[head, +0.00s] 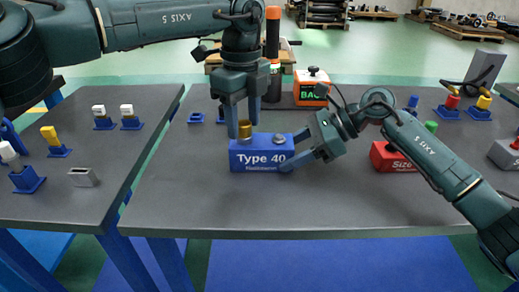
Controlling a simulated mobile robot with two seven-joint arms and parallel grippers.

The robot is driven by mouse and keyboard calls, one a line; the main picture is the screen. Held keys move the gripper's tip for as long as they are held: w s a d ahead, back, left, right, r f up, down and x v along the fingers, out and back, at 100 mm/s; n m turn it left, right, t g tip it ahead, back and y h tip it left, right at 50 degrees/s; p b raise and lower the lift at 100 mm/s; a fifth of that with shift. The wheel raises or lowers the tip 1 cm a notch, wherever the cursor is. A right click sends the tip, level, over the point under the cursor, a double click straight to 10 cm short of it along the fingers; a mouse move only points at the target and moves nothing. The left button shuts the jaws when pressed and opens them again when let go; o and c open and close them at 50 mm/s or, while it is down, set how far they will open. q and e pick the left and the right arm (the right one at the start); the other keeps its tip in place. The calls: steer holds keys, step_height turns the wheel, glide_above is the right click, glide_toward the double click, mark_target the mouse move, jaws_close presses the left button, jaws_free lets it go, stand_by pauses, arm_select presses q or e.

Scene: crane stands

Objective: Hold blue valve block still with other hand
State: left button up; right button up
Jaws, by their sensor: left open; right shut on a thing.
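The blue valve block (246,160), lettered "Type 40", stands upright on the grey table near its middle. A brass-coloured cylinder (245,130) sits at the left of its top, and a grey round fitting (280,139) at the right. My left gripper (243,128) points down from above with its fingers apart around the brass cylinder; I cannot tell whether they touch it. My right gripper (290,160) comes in from the right and is shut on the right end of the blue block. Its fingers hide part of that end.
A red block (384,158) stands right of my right gripper, partly behind my arm. An orange box (311,90) stands behind the blue block. Blue stands with coloured parts (452,103) are at the back right. A side table (60,205) holds more stands. The front table area (270,210) is clear.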

arm_select(q)
steer(key=m, duration=0.3)
steer(key=shift+m, duration=0.3)
steer(key=m, duration=0.8)
steer(key=shift+m, duration=0.4)
steer(key=m, duration=0.4)
steer(key=c, duration=0.9)
jaws_close()
steer(key=shift+r, duration=0.15)
